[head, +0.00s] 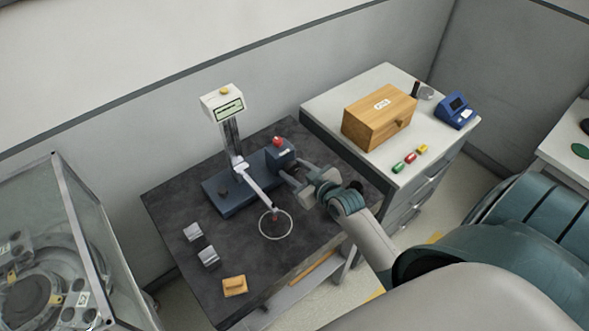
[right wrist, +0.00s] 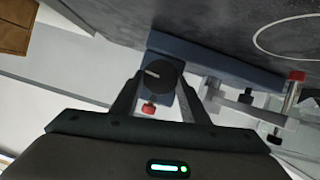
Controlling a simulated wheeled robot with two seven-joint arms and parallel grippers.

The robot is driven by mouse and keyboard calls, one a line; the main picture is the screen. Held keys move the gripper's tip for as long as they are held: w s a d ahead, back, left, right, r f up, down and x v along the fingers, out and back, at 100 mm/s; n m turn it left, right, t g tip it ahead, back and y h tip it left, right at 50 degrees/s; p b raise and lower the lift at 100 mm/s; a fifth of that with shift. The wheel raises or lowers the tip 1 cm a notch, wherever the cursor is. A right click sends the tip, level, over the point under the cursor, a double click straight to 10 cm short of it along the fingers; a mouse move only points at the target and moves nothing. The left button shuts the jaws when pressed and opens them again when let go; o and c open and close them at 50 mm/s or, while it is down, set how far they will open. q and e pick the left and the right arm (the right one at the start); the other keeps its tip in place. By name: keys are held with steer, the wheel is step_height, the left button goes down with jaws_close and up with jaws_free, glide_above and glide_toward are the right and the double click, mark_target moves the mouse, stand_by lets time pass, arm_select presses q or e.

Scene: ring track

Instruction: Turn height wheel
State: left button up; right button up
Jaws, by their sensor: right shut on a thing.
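The height gauge has a blue base (head: 228,196), an upright column (head: 231,137) with a display head (head: 222,103), and an arm (head: 260,185) reaching out over a white ring mark (head: 275,224). A blue block (head: 280,153) with a red knob on top stands at the base's right end. In the right wrist view the black height wheel (right wrist: 158,74), with a pale index line, sits on the block's side. My right gripper (head: 290,175) is at this side, its fingers shut on the wheel's two sides. The wheel is hidden in the head view. My left gripper is not in view.
The dark table also holds two small metal blocks (head: 209,257) and a yellow-tan block (head: 235,286) at the front left. A white cabinet (head: 340,97) at the right bears a wooden box (head: 378,116), coloured blocks and a blue device (head: 456,111). A glass-walled case (head: 92,230) stands left.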

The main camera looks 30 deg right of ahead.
stand_by(0.4)
steer(key=o, duration=1.1)
steer(key=shift+b+v, duration=2.7)
steer(key=shift+v, duration=5.95)
